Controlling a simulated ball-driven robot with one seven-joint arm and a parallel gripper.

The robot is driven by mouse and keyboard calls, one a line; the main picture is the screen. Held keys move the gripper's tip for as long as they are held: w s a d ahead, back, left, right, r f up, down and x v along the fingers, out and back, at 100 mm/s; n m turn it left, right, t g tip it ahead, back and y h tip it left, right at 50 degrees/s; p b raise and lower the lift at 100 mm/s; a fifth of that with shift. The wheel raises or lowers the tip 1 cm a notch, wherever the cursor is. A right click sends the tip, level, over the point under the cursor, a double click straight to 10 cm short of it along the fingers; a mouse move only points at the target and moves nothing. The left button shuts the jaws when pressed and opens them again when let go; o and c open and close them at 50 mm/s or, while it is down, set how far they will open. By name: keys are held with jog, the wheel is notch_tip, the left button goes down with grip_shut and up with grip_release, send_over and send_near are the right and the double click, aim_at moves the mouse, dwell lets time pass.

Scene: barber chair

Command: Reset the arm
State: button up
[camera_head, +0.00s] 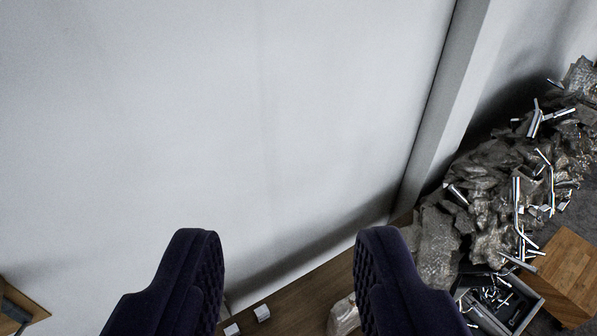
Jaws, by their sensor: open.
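My gripper (290,250) shows at the bottom middle of the head camera view. Its two dark, ridged fingers stand well apart. It is open, and nothing is held between the fingers. Behind the gap I see a pale wall and part of a brown wooden surface (315,296). The rest of my arm is out of view.
A plain pale wall (220,110) fills most of the view, with a protruding edge at right. A heap of clear-wrapped packets and shiny metal parts (490,190) lies at right. Below it are a grey tray (535,300) and a wooden block (567,272).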

notch_tip(320, 180, down, 35)
jog(key=b, duration=3.3)
jog(key=shift+b, duration=0.3)
